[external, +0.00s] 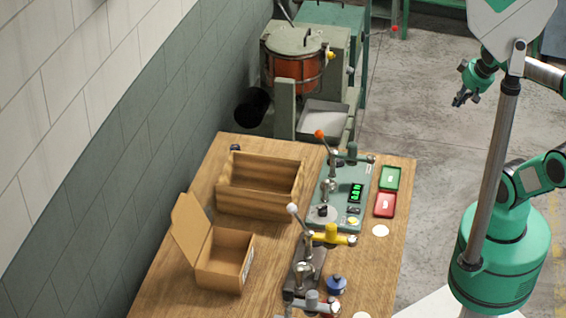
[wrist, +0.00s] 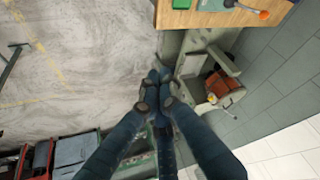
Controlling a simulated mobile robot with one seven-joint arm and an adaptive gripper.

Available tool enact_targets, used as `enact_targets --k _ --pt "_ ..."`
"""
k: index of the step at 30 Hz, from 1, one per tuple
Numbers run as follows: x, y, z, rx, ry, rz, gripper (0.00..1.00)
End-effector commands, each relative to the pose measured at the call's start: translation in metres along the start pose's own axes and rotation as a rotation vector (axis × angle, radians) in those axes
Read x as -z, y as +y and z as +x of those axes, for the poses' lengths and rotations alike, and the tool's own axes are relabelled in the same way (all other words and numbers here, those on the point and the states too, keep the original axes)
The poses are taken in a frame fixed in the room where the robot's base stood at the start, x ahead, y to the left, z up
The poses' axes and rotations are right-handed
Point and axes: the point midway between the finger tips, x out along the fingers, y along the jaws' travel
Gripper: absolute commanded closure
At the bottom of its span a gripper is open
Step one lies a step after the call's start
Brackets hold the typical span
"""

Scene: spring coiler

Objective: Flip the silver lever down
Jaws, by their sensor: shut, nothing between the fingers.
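A lever with a pale silver-white knob (external: 293,209) stands raised on a small dark press at the front middle of the wooden table. Behind it, a lever with an orange knob (external: 320,134) and a silver rod stands raised on a green-grey machine (external: 330,205); its orange knob also shows in the wrist view (wrist: 264,15). I cannot tell for certain which is the silver lever. My gripper (external: 459,99) is shut and empty, high up to the right of the table and far from both levers. Its closed fingers show in the wrist view (wrist: 157,80).
A wooden box (external: 260,205) and an open cardboard box (external: 222,265) stand left of the machines. A green tray (external: 390,178) and a red tray (external: 385,205) lie at the table's right edge. A yellow-handled part (external: 331,235) stands between the levers. Open floor lies right of the table.

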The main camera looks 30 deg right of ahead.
Motion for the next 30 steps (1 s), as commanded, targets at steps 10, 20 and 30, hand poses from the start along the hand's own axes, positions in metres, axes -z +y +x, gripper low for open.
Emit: enact_targets --k 10,20,30 --pt "0.042 -0.027 -0.004 0.039 -0.038 -0.064 1.00" --pt "0.099 -0.080 -0.002 0.094 -0.094 -0.165 1.00" --pt "0.147 -0.149 0.009 0.145 -0.153 -0.272 1.00"
